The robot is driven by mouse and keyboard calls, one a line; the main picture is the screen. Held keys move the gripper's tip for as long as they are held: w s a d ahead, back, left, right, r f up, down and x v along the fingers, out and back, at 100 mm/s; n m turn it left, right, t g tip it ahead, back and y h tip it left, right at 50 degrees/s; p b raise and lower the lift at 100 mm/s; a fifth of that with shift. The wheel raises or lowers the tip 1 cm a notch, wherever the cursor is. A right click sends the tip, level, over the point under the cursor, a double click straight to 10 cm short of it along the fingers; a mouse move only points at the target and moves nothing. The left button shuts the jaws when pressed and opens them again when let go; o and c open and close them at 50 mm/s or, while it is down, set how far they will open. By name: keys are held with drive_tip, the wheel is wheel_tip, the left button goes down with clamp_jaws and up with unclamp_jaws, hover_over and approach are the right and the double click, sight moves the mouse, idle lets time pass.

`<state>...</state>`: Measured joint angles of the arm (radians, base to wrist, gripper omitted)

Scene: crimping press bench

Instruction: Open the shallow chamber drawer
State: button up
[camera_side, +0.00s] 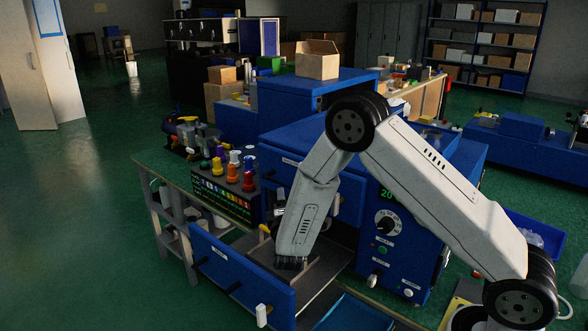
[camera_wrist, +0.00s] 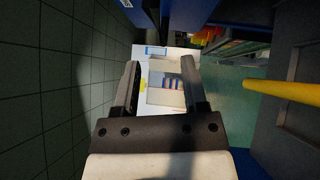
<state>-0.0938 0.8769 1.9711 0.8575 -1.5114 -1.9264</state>
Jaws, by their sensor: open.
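In the side view, the blue press cabinet has a wide upper front (camera_side: 290,160) with a small label, flush with the body. Below it a blue drawer front (camera_side: 222,268) stands out from the cabinet, with dark handles and a white-tipped knob (camera_side: 262,314). A grey flat surface (camera_side: 335,250) shows behind it. The labels are too small to read, so I cannot tell which is the shallow chamber drawer. My gripper (camera_wrist: 161,63) is open and empty in the wrist view, its fingers apart. In the side view my arm reaches down over the drawer area and its fingers cannot be made out.
A rack of coloured knobs (camera_side: 228,180) stands on the bench left of the cabinet. A control panel with a dial (camera_side: 388,222) is at the right. A yellow bar (camera_wrist: 285,91) lies right of my fingers in the wrist view. Green floor (camera_side: 75,215) is clear at left.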

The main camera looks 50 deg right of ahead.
sight(280, 183)
drive_tip(key=shift+x, duration=3.95)
clamp_jaws()
drive_tip(key=shift+s, duration=0.1)
